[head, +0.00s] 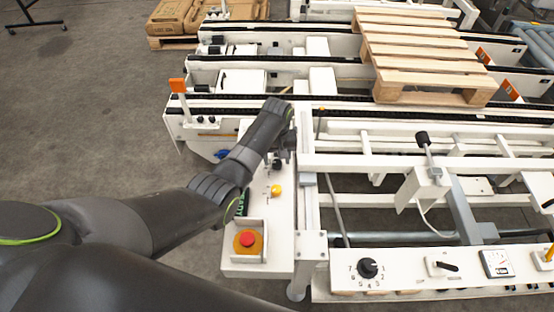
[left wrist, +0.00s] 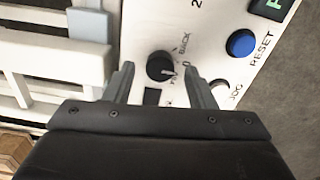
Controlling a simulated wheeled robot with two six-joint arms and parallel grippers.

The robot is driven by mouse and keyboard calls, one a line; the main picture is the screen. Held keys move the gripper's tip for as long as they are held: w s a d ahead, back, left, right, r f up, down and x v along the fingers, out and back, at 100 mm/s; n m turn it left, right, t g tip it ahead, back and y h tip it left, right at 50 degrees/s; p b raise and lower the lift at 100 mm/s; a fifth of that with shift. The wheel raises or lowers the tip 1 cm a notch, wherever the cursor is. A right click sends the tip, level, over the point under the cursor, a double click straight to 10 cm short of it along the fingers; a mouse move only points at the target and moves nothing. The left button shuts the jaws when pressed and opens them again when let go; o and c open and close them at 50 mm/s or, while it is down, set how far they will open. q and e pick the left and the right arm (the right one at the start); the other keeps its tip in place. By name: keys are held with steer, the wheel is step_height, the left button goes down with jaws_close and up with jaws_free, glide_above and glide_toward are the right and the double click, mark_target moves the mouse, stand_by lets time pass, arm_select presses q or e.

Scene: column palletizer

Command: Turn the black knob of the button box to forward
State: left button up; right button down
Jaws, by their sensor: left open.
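The black knob (left wrist: 160,66) is on the white face of the button box (left wrist: 212,22) in the left wrist view. Print beside it reads BACK and 0, with a third label partly hidden. Its white pointer mark lies toward the 0 side. My left gripper (left wrist: 159,70) is open, with one fingertip on each side of the knob and gaps visible. In the head view the button box (head: 259,205) stands left of the white frame, and my left gripper (head: 282,156) is over its far part, largely hidden by my arm. My right gripper is not in view.
The box also has a red stop button (head: 247,238), a yellow button (head: 276,190), a blue RESET button (left wrist: 241,43) and a white JOG button (left wrist: 220,86). White conveyor rails (head: 400,161) stand to the right. A wooden pallet (head: 420,50) sits farther back.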

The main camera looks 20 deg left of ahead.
arm_select(q)
steer(key=shift+f, duration=0.6)
steer(key=c, duration=1)
steer(key=shift+o, duration=0.2)
